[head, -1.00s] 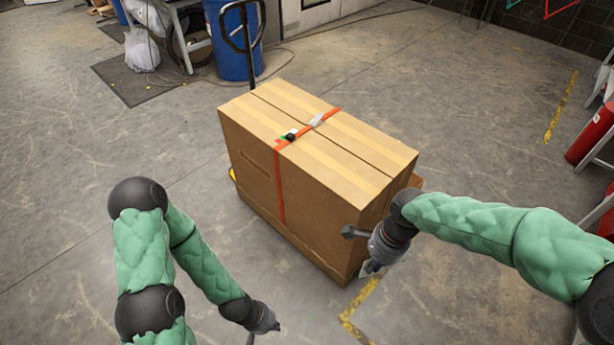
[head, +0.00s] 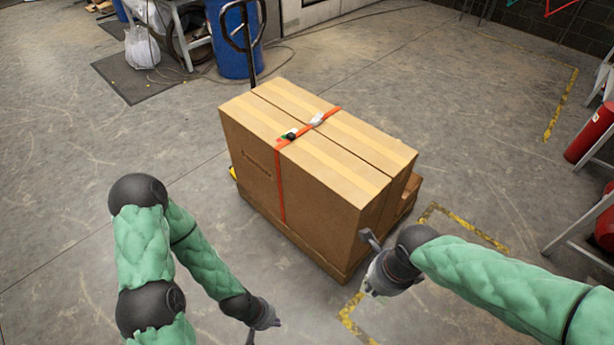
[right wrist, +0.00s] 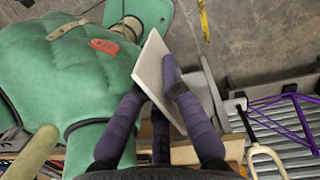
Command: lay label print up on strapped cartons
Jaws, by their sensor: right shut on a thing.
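Two tall brown cartons (head: 335,165) stand side by side, bound by an orange strap (head: 282,190) with a silver buckle (head: 317,119) on top. My right gripper (head: 372,292) is low, off the cartons' near right corner. In the right wrist view its fingers (right wrist: 158,92) are shut on a thin pale label (right wrist: 152,65), held tilted. No print shows on the visible face. My left gripper (head: 250,338) hangs low at the bottom edge, apart from the cartons; its fingers are too small to read.
The cartons rest on a low wooden base (head: 325,262). A blue drum (head: 236,40) and a black upright handle (head: 245,35) stand behind. Red cylinders (head: 592,135) are at the right. Open floor lies left and right of the cartons.

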